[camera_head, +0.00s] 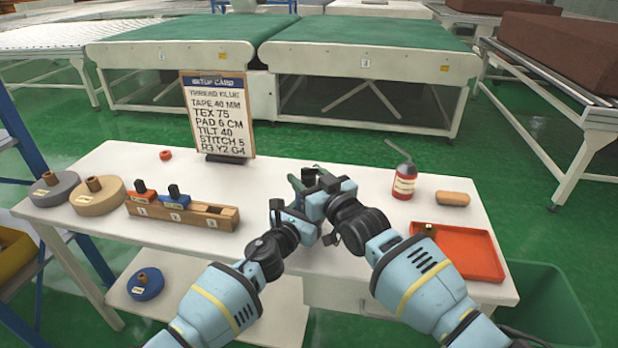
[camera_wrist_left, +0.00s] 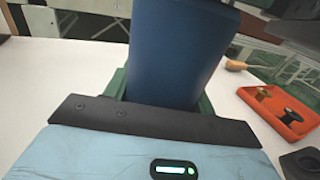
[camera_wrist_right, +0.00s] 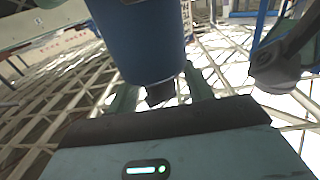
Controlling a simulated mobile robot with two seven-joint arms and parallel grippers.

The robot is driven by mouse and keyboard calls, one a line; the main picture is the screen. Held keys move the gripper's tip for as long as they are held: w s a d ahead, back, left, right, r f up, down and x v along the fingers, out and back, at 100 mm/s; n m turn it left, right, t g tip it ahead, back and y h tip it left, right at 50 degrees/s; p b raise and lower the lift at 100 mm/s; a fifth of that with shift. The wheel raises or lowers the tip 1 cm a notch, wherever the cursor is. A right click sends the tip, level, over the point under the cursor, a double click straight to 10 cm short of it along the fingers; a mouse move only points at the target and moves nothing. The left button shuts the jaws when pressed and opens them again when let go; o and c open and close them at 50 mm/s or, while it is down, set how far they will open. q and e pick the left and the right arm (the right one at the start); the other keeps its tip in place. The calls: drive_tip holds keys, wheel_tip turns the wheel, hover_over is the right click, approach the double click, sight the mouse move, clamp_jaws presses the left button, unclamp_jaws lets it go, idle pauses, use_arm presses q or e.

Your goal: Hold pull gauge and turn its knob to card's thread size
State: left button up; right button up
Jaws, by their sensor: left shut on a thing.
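The setup card (camera_head: 217,115) stands upright in a dark base at the back of the white table, listing TEX 75 and a blue thread. My left gripper (camera_head: 291,214) is shut on the pull gauge, a dark blue body that fills the space between its green fingers in the left wrist view (camera_wrist_left: 178,55). My right gripper (camera_head: 310,184) is close against it at the table's middle. In the right wrist view its fingers stand apart, with the blue body (camera_wrist_right: 142,40) and a dark knob-like end (camera_wrist_right: 160,92) between them. The gauge's scale is hidden.
A wooden block (camera_head: 213,216) with red and blue pieces and two spools (camera_head: 97,196) are at left. A red bottle (camera_head: 404,181), a wooden-handled tool (camera_head: 453,198) and an orange tray (camera_head: 470,250) are at right. The table between card and grippers is mostly clear.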

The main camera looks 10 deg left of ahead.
use_arm(q)
drive_tip(key=shift+d+r, duration=0.1)
drive_tip(key=shift+r, duration=0.05)
use_arm(e)
drive_tip(key=shift+d+f, duration=0.1)
drive_tip(key=shift+d, duration=0.05)
drive_tip(key=shift+s+d, duration=0.4)
drive_tip(key=shift+s, duration=0.1)
drive_tip(key=v, duration=1)
drive_tip(key=shift+s+d, duration=0.2)
use_arm(q)
drive_tip(key=o, duration=1.5)
drive_tip(key=shift+s, duration=0.1)
